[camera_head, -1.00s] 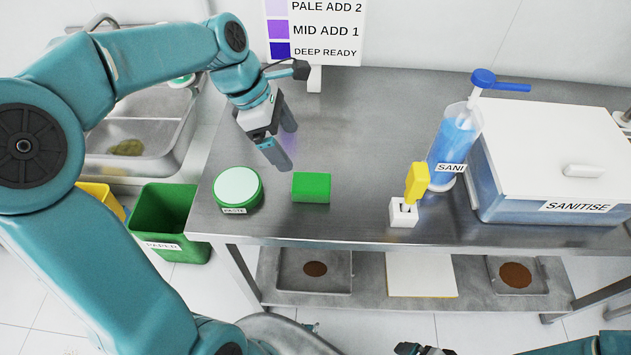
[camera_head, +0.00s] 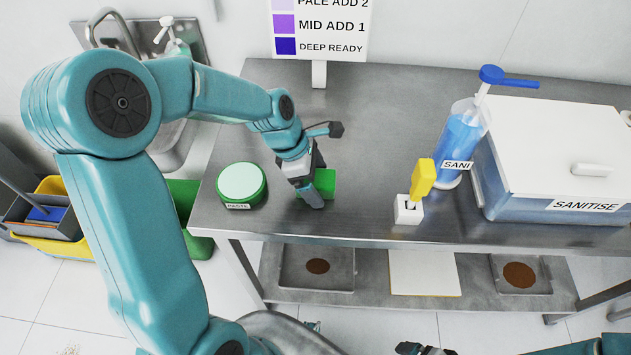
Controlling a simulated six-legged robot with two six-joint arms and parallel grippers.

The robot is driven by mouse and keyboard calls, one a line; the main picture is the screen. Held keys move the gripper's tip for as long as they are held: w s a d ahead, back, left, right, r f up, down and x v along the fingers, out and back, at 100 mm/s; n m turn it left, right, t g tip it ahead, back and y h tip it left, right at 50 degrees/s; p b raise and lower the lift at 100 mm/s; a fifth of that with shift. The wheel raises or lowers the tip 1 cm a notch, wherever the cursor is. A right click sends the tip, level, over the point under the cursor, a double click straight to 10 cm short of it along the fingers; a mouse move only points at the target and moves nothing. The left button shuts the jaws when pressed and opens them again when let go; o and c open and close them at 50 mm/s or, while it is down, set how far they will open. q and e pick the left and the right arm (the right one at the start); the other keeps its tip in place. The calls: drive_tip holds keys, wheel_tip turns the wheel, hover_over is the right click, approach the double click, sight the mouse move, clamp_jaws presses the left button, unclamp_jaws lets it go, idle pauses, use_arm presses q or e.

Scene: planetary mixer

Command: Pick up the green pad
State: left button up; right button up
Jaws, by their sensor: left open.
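The green pad (camera_head: 326,183) lies on the steel table near its front edge, right of the round paste tub. My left gripper (camera_head: 313,198) is over the pad from above and hides its left part. Its jaws are open, with one finger in front of the pad. I cannot tell whether the fingers touch the pad. My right gripper (camera_head: 422,349) shows only in part at the bottom edge, away from the table top, and its jaw state is unclear.
A white holder (camera_head: 408,210) with a yellow tool (camera_head: 422,177), a blue sanitiser bottle (camera_head: 456,143) and a white-lidded SANITISE box (camera_head: 556,150) stand to the right. The table between pad and holder is clear.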

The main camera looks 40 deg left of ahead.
use_arm(q)
drive_tip(key=c, duration=1)
drive_tip(key=shift+r, duration=0.1)
drive_tip(key=shift+c, duration=0.2)
